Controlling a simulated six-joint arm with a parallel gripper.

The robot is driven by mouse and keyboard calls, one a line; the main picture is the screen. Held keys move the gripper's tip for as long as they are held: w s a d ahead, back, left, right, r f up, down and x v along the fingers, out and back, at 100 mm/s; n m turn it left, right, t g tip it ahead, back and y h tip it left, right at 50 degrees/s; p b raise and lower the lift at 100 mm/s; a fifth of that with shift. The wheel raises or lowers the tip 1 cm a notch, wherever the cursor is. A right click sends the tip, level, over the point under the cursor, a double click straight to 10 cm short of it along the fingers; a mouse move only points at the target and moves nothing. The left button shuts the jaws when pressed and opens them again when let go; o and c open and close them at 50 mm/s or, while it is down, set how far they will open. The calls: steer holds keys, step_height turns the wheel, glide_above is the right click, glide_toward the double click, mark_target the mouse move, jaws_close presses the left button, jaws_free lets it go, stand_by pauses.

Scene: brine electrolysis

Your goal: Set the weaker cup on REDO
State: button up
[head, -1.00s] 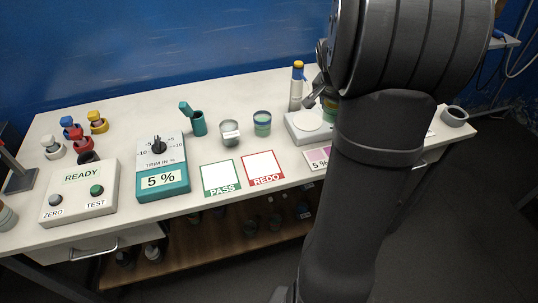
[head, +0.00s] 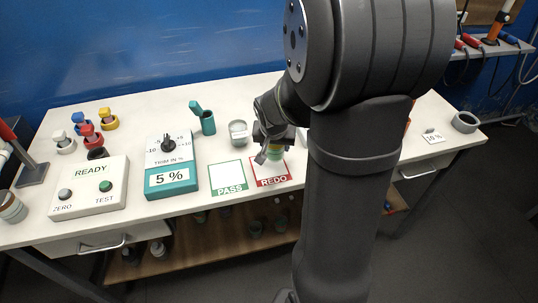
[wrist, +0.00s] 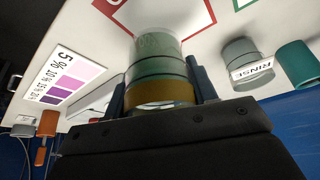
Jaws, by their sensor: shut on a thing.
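My gripper (head: 268,152) is shut on a clear cup (head: 274,153) with green bands. In the wrist view my gripper (wrist: 157,92) grips the cup (wrist: 156,66) from both sides, and an amber band shows on it. The cup is over the back part of the red-bordered REDO card (head: 271,178); I cannot tell whether it touches the card. The card's red edge (wrist: 211,10) shows beyond the cup in the wrist view. The blue-rimmed cup seen earlier is not visible.
The green-bordered PASS card (head: 228,178) is left of REDO. The RINSE cup (head: 238,134) and an open teal container (head: 207,122) stand behind. A colour chart (wrist: 73,78) shows in the wrist view. The trim box (head: 171,180) is further left.

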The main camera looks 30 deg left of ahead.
mark_target(269, 163)
steer(key=shift+s+a+f, duration=0.15)
steer(key=shift+a+f, duration=0.55)
steer(key=shift+a, duration=0.3)
steer(key=shift+f, duration=1.85)
steer(key=shift+f, duration=0.15)
steer(key=o, duration=1.1)
steer(key=v, duration=1.2)
